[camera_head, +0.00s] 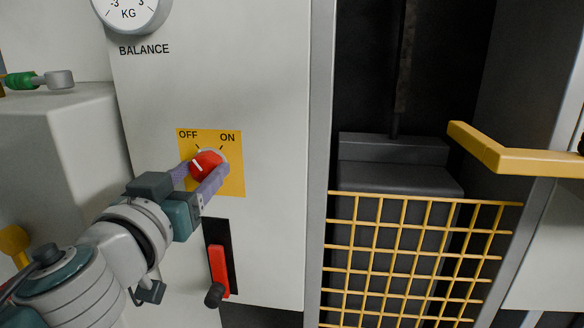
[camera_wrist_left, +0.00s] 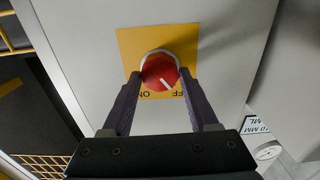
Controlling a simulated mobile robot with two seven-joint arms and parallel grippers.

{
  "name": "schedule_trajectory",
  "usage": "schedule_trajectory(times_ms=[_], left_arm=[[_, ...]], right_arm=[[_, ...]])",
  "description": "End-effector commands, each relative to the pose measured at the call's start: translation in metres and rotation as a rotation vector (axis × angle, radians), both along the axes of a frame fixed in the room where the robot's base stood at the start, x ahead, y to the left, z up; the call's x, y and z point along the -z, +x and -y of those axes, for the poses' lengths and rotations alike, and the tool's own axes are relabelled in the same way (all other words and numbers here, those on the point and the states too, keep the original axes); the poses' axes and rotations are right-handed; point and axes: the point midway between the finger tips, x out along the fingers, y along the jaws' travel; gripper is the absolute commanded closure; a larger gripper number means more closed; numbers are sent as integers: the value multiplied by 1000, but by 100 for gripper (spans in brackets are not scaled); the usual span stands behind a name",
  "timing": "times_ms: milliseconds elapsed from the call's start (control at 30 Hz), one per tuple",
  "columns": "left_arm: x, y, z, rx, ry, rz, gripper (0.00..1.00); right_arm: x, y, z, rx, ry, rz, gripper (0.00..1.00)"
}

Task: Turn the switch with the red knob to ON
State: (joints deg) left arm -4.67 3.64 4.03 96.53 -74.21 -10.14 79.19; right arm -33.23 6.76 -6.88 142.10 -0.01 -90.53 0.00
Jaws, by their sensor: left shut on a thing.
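The red knob (camera_head: 207,162) sits on a yellow plate (camera_head: 234,183) on the pale panel, with OFF printed at its upper left and ON at its upper right. Its white mark is on the left, OFF side. My left gripper (camera_head: 203,172) has its purple fingers on either side of the knob and is shut on it. In the left wrist view the knob (camera_wrist_left: 160,70) is between the fingertips (camera_wrist_left: 160,80), and its white mark points to the lower right, toward the upside-down OFF lettering. My right gripper is not in view.
A red lever (camera_head: 218,268) in a black slot is below the plate. A BALANCE dial (camera_head: 130,12) is above. To the right are a yellow mesh guard (camera_head: 400,245) and a yellow bar (camera_head: 510,161). A green-handled part (camera_head: 22,81) is at the left.

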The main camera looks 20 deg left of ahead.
Motion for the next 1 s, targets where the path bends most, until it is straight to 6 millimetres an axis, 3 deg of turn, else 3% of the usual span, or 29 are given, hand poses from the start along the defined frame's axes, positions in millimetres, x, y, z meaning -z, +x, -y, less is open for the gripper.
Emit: schedule_trajectory(times_ms=[100,467,1000], left_arm=[[0,0,0,-1,0,0,96],[0,0,0,0,56,-14,96],[1,0,1,0,480,-115,96]], right_arm=[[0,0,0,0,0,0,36],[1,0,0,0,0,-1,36],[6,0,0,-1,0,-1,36]])
